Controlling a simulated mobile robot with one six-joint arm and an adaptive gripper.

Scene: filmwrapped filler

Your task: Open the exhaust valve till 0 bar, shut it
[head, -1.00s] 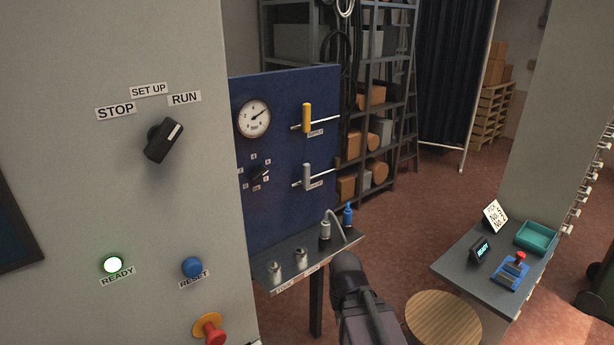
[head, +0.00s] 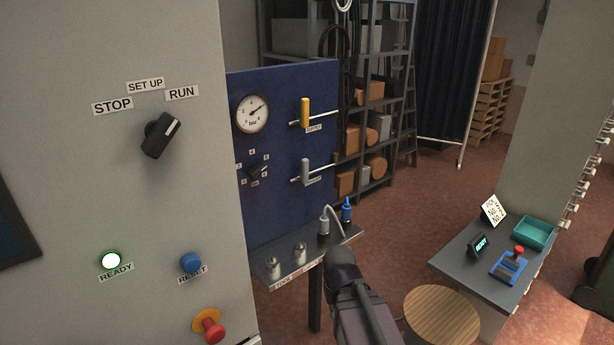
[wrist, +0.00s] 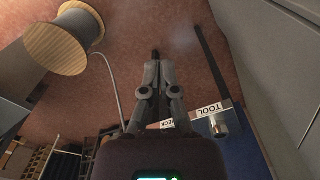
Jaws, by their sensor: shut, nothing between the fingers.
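The blue panel (head: 285,135) carries a round bar gauge (head: 250,114) with its needle pointing up and to the right, away from the low end; the exact reading is too small to tell. A grey-handled valve (head: 305,170) sits on a horizontal pipe below a yellow-handled valve (head: 304,112) labelled SUPPLY. The grey handle stands upright; its label is too blurred to read surely. My gripper (wrist: 155,58) is shut and empty in the wrist view, above the floor and near the shelf with the TOOL label (wrist: 208,109). In the head view my arm is below the panel, apart from both valves.
A small shelf (head: 268,266) under the panel holds metal parts and a blue-tipped item (head: 347,210). A wooden round top (head: 442,315) and a side table (head: 462,258) stand to the right. A control cabinet (head: 60,200) fills the left.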

